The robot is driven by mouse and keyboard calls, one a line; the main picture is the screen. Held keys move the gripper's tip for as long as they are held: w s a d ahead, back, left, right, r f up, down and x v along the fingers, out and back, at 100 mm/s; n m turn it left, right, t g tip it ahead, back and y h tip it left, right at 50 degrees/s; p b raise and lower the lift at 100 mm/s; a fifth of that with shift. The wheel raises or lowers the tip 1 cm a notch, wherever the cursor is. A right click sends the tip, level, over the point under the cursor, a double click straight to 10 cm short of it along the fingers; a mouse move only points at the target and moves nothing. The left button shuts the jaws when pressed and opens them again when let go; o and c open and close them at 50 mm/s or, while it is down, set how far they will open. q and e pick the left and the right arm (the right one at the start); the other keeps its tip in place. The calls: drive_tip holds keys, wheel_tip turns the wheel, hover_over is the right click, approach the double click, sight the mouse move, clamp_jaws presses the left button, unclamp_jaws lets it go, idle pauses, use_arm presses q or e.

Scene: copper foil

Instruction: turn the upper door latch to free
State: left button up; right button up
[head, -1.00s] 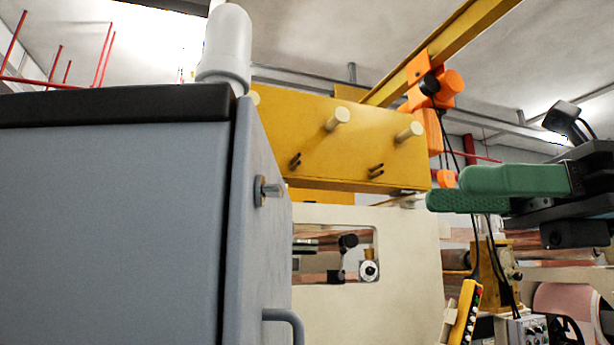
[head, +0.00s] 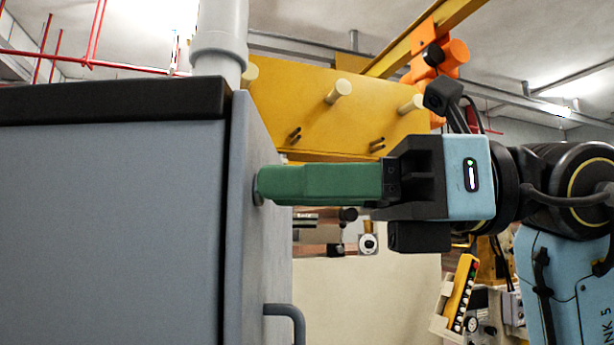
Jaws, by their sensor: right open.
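The upper door latch (head: 256,190) is on the narrow door side of the grey-blue cabinet (head: 110,230), near its top. Only the grey rim of its round base shows; its lever is hidden behind my fingers. My right gripper (head: 266,185) reaches in from the right with its green fingers level and their tips at the latch. It is open, with one finger covering the other in this view. I cannot tell whether the fingers touch the lever. My left gripper is not in view.
A curved grey door handle (head: 287,314) sticks out below the latch. A yellow beam (head: 340,110) with pegs is behind and above my gripper. A pale panel (head: 370,295) stands behind. A yellow pendant control (head: 461,292) hangs at lower right.

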drive_tip(key=shift+c, duration=0.4)
drive_tip(key=c, duration=0.9)
drive_tip(key=shift+n, duration=0.3)
drive_tip(key=shift+n+b, duration=2.65)
drive_tip(key=shift+n, duration=6.05)
